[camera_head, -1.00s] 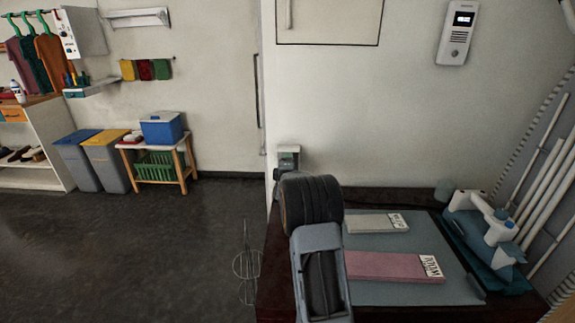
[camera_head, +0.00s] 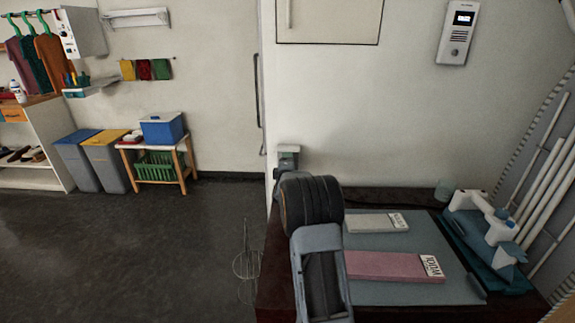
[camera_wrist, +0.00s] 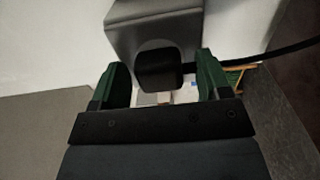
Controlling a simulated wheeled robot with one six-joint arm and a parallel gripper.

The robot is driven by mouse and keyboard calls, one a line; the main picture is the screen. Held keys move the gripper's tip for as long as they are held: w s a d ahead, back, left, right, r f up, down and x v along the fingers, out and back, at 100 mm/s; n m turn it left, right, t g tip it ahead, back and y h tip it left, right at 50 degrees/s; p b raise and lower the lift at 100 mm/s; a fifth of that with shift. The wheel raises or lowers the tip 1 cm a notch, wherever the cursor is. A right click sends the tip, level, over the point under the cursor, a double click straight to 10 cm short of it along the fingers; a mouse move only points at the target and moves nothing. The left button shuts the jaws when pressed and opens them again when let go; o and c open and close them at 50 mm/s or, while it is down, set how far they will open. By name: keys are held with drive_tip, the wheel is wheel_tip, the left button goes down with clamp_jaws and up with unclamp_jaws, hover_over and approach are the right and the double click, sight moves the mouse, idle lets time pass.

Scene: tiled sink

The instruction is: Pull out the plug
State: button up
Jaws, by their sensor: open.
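The plug (camera_wrist: 159,72) is a dark, rounded block on the face of a grey socket box (camera_wrist: 153,22) in the wrist view. A black cable (camera_wrist: 285,50) runs off to the right near it. My gripper (camera_wrist: 161,66) is open, with one green-sided finger on each side of the plug. A gap shows between the plug and each finger. In the head view the socket box (camera_head: 288,154) is on the wall edge, just above my arm. My gripper and the plug cannot be made out there, as my arm covers that area.
A dark table with a grey mat (camera_head: 385,243) stands right of my arm. A pale block (camera_head: 370,223) and a pink block (camera_head: 390,266) lie on it. The floor (camera_head: 165,245) at left is open.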

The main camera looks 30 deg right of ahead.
drive_tip(key=c, duration=1.2)
drive_tip(key=shift+b+v, duration=0.6)
drive_tip(key=shift+v, duration=2.35)
drive_tip(key=shift+s, duration=0.1)
